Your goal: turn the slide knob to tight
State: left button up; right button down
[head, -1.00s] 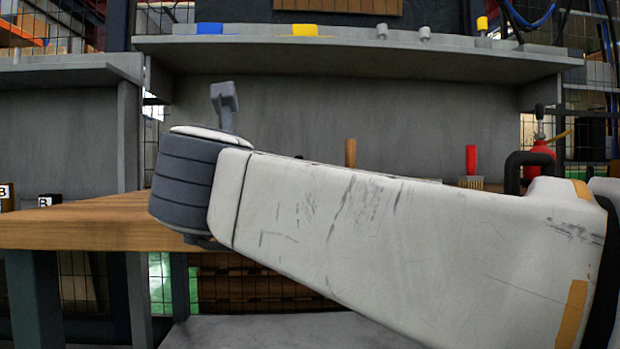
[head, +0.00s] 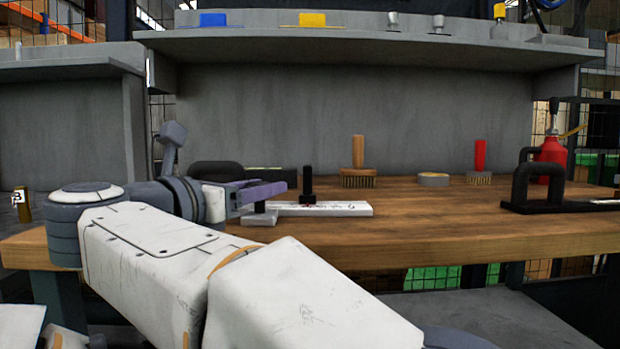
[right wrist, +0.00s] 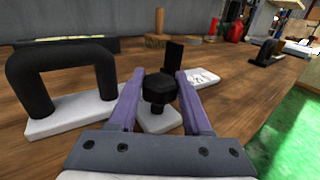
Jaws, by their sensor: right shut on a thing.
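The slide knob (right wrist: 158,88), black and faceted, sits between the two purple fingers of my right gripper (right wrist: 160,74) in the right wrist view. My right gripper is shut on it. The knob stands over a pale base (right wrist: 160,121). Just behind is a black upright post (right wrist: 174,54) on a white bar with dark markings (right wrist: 203,78). In the head view my right gripper (head: 275,190) reaches in at the left end of the white marked bar (head: 335,208), and its fingers hide the knob. The black post (head: 307,184) stands clear beyond the fingertips. My left gripper is not in view.
A black arched handle on a white base (right wrist: 62,80) stands close left of my gripper. Brushes (head: 358,177) stand at the back of the wooden table (head: 430,230). Another black handle (head: 530,180) and a red bottle (head: 551,155) are at right. The table's middle front is clear.

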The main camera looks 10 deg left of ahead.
aim_at(262, 183)
dwell(0.4)
jog(key=shift+c, duration=1.7)
grip_release()
jog(key=r+p, duration=0.2)
jog(key=r, duration=0.1)
jog(key=r+p, duration=0.1)
jog(key=r, duration=0.1)
jog(key=shift+d, duration=0.25)
jog(key=s+d+r, duration=0.3)
jog(key=d+r, duration=0.3)
jog(key=d, duration=0.5)
jog(key=shift+p, duration=0.45)
